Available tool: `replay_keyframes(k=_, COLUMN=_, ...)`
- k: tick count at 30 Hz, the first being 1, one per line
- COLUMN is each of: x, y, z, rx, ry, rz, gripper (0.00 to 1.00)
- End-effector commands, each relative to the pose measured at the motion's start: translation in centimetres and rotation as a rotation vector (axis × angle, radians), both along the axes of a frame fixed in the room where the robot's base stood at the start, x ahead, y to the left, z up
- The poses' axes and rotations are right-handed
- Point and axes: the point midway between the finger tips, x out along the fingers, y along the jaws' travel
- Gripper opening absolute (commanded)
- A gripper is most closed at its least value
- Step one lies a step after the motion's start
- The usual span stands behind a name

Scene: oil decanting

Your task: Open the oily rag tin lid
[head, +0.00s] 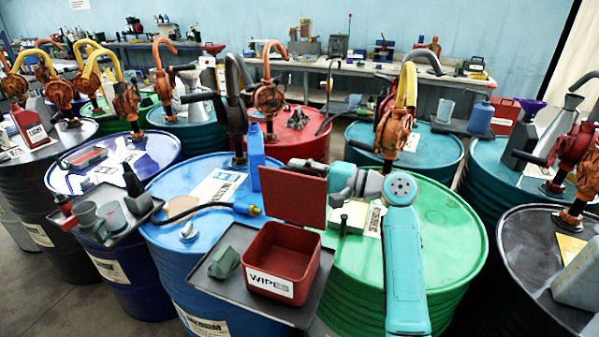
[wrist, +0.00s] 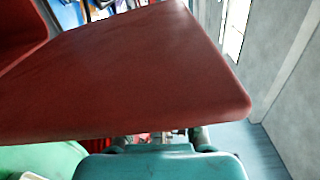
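In the wrist view the lid (wrist: 130,80) fills much of the picture, and a bit of the tin (wrist: 18,32) shows at the upper left. The lid hides my fingertips there, so their opening does not show.
Blue bottle (head: 255,160), hose and hand pumps crowd the drum tops behind.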

Motion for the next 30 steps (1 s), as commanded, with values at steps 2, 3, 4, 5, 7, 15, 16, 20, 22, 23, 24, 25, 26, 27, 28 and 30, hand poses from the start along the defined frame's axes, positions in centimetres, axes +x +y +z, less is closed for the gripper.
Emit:
replay_keyframes(k=2, x=0.0, y=0.0, z=0.0, rx=0.0, ry=0.0, rz=0.0, gripper=0.4)
replay_keyframes(k=3, x=0.0, y=0.0, z=0.0, rx=0.0, ry=0.0, rz=0.001, gripper=0.4)
replay_keyframes(k=4, x=0.0, y=0.0, z=0.0, rx=0.0, ry=0.0, rz=0.001, gripper=0.4)
replay_keyframes(k=5, x=0.0, y=0.0, z=0.0, rx=0.0, ry=0.0, rz=0.001, gripper=0.4)
replay_keyframes(k=7, x=0.0, y=0.0, z=0.0, rx=0.0, ry=0.0, rz=0.001, gripper=0.4)
replay_keyframes(k=15, x=-0.6, y=-1.7, z=0.0, rx=0.0, ry=-0.001, rz=-0.002, gripper=0.4)
replay_keyframes(k=16, x=-0.7, y=-2.1, z=0.0, rx=0.0, ry=-0.001, rz=-0.002, gripper=0.4)
replay_keyframes(k=20, x=-1.6, y=-4.6, z=0.0, rx=0.0, ry=-0.001, rz=-0.003, gripper=0.4)
replay_keyframes(k=22, x=-2.1, y=-5.9, z=0.0, rx=0.0, ry=0.0, rz=-0.003, gripper=0.4)
replay_keyframes(k=23, x=-2.3, y=-6.5, z=0.0, rx=0.001, ry=0.0, rz=-0.003, gripper=0.4)
replay_keyframes(k=24, x=-2.6, y=-7.2, z=0.0, rx=0.0, ry=-0.001, rz=-0.003, gripper=0.4)
replay_keyframes(k=25, x=-2.7, y=-7.7, z=0.0, rx=-0.001, ry=-0.001, rz=-0.002, gripper=0.4)
replay_keyframes(k=26, x=-2.9, y=-8.2, z=0.0, rx=-0.001, ry=-0.001, rz=-0.003, gripper=0.4)
replay_keyframes(k=27, x=-3.1, y=-8.8, z=0.0, rx=0.0, ry=-0.001, rz=-0.003, gripper=0.4)
replay_keyframes(k=28, x=-3.3, y=-9.2, z=0.0, rx=0.0, ry=-0.001, rz=-0.002, gripper=0.4)
replay_keyframes(k=30, x=-3.6, y=-10.0, z=0.0, rx=0.0, ry=-0.001, rz=-0.001, gripper=0.4)
